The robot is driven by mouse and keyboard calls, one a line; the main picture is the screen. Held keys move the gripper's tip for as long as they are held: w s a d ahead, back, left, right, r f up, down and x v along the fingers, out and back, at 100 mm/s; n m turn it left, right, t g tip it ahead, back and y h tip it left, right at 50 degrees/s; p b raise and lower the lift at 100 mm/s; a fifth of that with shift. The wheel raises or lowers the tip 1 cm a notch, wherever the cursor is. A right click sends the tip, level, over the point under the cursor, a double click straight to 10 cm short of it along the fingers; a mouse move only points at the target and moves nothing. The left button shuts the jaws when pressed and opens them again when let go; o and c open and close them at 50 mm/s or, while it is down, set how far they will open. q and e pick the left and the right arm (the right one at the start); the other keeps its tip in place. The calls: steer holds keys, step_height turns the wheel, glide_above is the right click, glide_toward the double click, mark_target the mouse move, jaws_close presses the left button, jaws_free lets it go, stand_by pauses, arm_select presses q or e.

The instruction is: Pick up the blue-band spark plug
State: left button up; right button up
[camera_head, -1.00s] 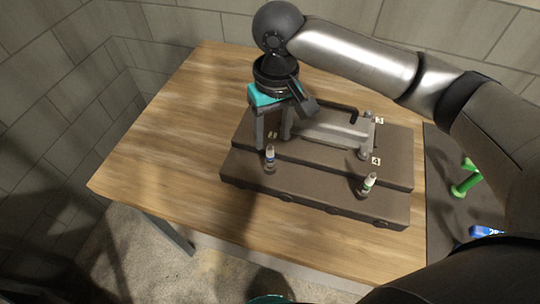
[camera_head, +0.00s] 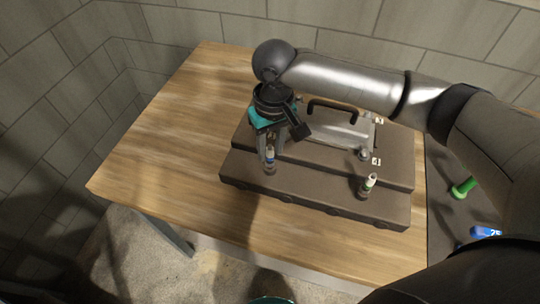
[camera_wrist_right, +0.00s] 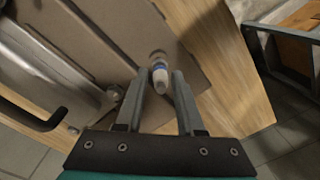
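The blue-band spark plug (camera_head: 270,157) stands upright in the front ledge of the dark engine block (camera_head: 310,196), near its left end. My right gripper (camera_head: 268,149) is above and around its upper part, fingers pointing down. The fingers are apart, with a gap visible on each side of the plug. My left gripper is not in view.
A green-band spark plug (camera_head: 368,185) stands on the same ledge to the right. A metal cover (camera_head: 335,128) with a black handle lies on the block behind. A dark mat on the right holds a green item (camera_head: 463,188) and a blue item (camera_head: 485,232). The table's left side is clear.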

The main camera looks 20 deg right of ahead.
jaws_close()
steer(key=shift+r, duration=0.1)
stand_by(0.4)
